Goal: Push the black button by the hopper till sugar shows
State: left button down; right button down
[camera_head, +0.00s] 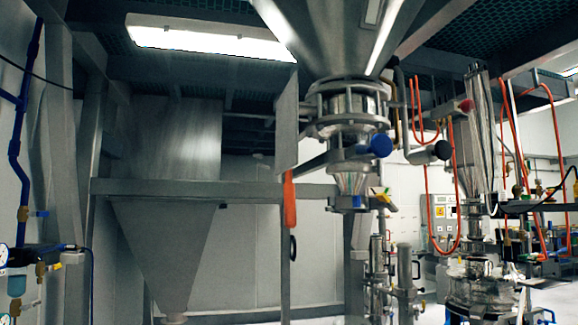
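A steel hopper (335,38) hangs at the top centre and narrows down into a clamped valve section (350,105). A blue round knob (381,145) sticks out at the right of this section. Right of it, a dark, nearly black round cap (443,150) sits on the end of a grey cylinder; it looks like a button, but I cannot tell for sure. Below the valve is a small steel cone outlet (352,182). The inside of the hopper is hidden, and no sugar is visible. Neither of my grippers shows in this view.
A larger grey hopper (165,245) stands at the left in a steel frame (240,192). Orange hoses (428,205) hang around a steel column unit (480,140) at the right. Blue pipes (18,140) and gauges line the left wall. An orange handle (289,203) hangs at centre.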

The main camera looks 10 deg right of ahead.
aim_at(443, 150)
jog(key=z, duration=1.25)
